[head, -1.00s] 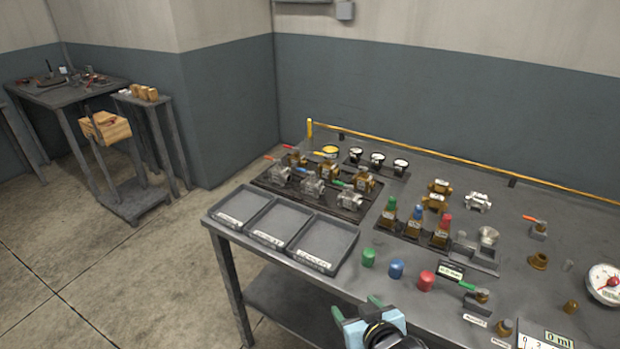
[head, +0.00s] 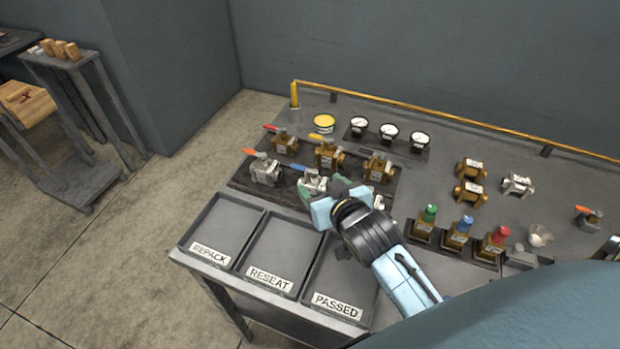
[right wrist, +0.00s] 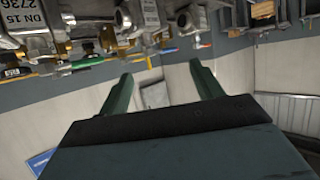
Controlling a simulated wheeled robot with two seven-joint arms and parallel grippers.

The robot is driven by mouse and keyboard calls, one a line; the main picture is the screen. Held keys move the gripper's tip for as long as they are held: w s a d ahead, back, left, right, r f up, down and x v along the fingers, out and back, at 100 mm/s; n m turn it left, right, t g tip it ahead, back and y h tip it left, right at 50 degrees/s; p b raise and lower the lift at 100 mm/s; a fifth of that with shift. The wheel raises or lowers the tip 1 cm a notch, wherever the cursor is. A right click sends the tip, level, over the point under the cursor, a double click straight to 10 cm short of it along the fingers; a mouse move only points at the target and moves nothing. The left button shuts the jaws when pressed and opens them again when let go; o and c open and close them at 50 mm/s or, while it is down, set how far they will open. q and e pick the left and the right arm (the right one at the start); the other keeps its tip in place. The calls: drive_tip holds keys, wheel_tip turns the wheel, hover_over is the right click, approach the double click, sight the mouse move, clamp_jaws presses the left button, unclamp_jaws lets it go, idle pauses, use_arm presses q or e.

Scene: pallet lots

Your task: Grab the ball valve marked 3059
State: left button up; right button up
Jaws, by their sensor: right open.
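Several ball valves stand in two rows on a dark tray (head: 240,181). The back row is brass: one with a red lever (head: 285,144), one with a yellow lever (head: 327,156), and a third (head: 378,168). The front row is silver: one with an orange lever (head: 264,173), one with a blue lever (head: 311,183), and a third mostly hidden behind my gripper. I cannot read 3059 on any valve. In the right wrist view a silver valve (right wrist: 32,28) reads DN 15 2736, upside down. My right gripper (head: 320,192) is open and empty at the front row.
Trays labelled REPACK (head: 187,241), RESEAT (head: 241,262) and PASSED (head: 312,285) line the table's front left. Gauges (head: 389,132) and a yellow tin (head: 323,123) stand behind. Coloured-cap bottles (head: 461,231) and brass fittings (head: 470,180) stand to the right.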

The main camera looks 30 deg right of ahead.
sight(307, 170)
drive_tip(key=x, duration=0.4)
drive_tip(key=shift+w+f, duration=0.3)
drive_tip(key=shift+w, duration=0.3)
drive_tip(key=shift+w+d+f+b, duration=0.1)
drive_tip(key=shift+w+f+b, duration=0.05)
drive_tip(key=shift+w+b, duration=0.2)
drive_tip(key=x, duration=0.3)
drive_tip(key=shift+w+f, duration=0.2)
drive_tip(key=shift+w, duration=0.05)
drive_tip(key=shift+w+f, duration=0.15)
drive_tip(key=shift+w, duration=0.2)
drive_tip(key=c, duration=1.4)
use_arm(q)
drive_tip(key=shift+w+d+f, duration=0.1)
drive_tip(key=shift+w+f, duration=0.25)
drive_tip(key=shift+f, duration=0.2)
use_arm(e)
clamp_jaws()
